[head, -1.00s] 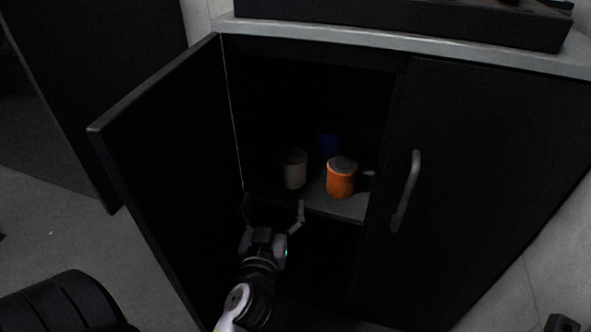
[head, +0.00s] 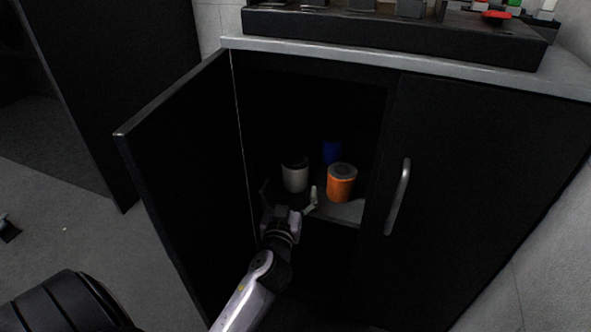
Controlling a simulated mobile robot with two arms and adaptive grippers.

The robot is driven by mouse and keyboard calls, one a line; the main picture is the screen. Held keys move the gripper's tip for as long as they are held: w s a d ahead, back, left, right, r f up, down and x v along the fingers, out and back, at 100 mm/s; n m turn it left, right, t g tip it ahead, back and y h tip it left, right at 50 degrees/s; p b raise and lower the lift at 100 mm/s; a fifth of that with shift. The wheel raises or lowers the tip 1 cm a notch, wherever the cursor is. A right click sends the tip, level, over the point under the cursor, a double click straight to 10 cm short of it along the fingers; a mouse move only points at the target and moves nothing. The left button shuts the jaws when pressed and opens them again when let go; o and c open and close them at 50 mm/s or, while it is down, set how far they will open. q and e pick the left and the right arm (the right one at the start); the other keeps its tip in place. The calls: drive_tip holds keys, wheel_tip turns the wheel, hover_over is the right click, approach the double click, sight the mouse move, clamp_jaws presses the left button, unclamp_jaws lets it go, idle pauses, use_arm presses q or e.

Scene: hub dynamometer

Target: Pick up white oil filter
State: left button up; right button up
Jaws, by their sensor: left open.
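The white oil filter (head: 295,177) stands upright on the shelf inside the dark cabinet, in shadow, with a dark top. My left gripper (head: 291,190) is in the cabinet opening, just in front of and slightly below the white filter. Its fingers are spread apart, one on each side of the filter's line, and nothing is held. Whether a finger touches the filter I cannot tell. My right gripper is not clearly seen.
An orange filter (head: 341,184) stands close to the right of the white one, and a blue one (head: 331,152) behind. The left cabinet door (head: 180,165) is open; the right door (head: 480,200) is closed, with a handle (head: 398,197). A countertop (head: 400,66) overhangs.

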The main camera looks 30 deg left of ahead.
sight(295, 170)
use_arm(q)
drive_tip(key=x, duration=0.8)
drive_tip(key=shift+c, duration=0.4)
drive_tip(key=c, duration=1.4)
drive_tip(key=shift+r, duration=0.1)
